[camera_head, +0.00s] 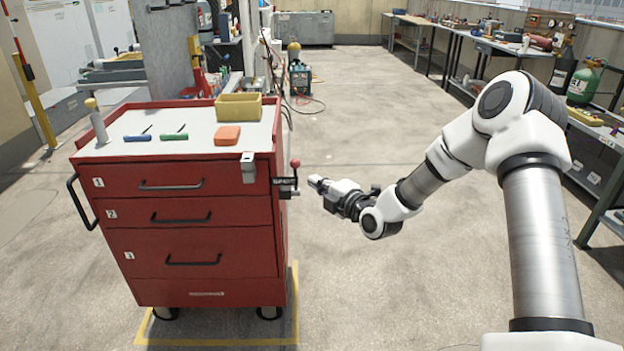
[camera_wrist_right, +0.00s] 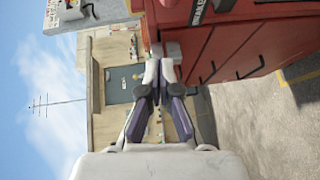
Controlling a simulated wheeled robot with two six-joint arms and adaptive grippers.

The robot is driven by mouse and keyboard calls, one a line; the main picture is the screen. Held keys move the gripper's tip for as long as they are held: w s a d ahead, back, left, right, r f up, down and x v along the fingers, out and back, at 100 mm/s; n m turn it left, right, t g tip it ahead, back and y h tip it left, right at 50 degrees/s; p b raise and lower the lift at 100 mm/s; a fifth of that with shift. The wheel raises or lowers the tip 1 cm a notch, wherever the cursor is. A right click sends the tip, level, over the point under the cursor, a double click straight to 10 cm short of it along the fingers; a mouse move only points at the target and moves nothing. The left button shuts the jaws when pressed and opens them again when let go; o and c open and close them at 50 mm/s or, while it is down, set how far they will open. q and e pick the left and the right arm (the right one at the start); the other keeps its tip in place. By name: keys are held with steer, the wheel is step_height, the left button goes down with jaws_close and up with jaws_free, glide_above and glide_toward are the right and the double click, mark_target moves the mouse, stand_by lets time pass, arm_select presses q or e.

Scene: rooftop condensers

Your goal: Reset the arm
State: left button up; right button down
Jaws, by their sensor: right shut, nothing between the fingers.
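My right arm (camera_head: 535,220) reaches in from the right in the head view. Its gripper (camera_head: 317,183) is shut and empty, to the right of the red tool cart (camera_head: 190,240), level with the cart's top drawer. In the right wrist view the gripper (camera_wrist_right: 160,68) shows with its fingertips together and the red cart (camera_wrist_right: 225,45) beside them. From these views I cannot tell whether the gripper touches the cart. My left gripper does not show.
The cart top holds a yellow bin (camera_head: 238,107), an orange block (camera_head: 227,136), a blue tool (camera_head: 137,138) and a green tool (camera_head: 174,137). A small vise-like fitting (camera_head: 284,184) sticks out from the cart's right side. Workbenches (camera_head: 480,42) line the right wall. The middle floor is clear.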

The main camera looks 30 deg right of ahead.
stand_by(0.4)
steer(key=s+a+f+g+y, duration=0.1)
steer(key=s+a+f+g, duration=0.3)
steer(key=s+a+f, duration=0.65)
steer(key=s+a+f+g+y, duration=0.1)
steer(key=s+a+f+g, duration=0.35)
steer(key=f, duration=1.15)
steer(key=s+a+f+m+g+h, duration=0.1)
steer(key=s+f+m+g, duration=0.25)
steer(key=s+m, duration=0.7)
steer(key=s+a+f+m+g+h, duration=0.1)
steer(key=s+f+m+g+h, duration=0.15)
steer(key=s+m+g, duration=0.8)
steer(key=s+r+n+t+p, duration=0.2)
steer(key=r+t+p, duration=0.3)
steer(key=r+p, duration=0.7)
steer(key=shift+s+r+n+y+p, duration=0.3)
steer(key=shift+s+y+p, duration=0.05)
steer(key=shift+s, duration=0.25)
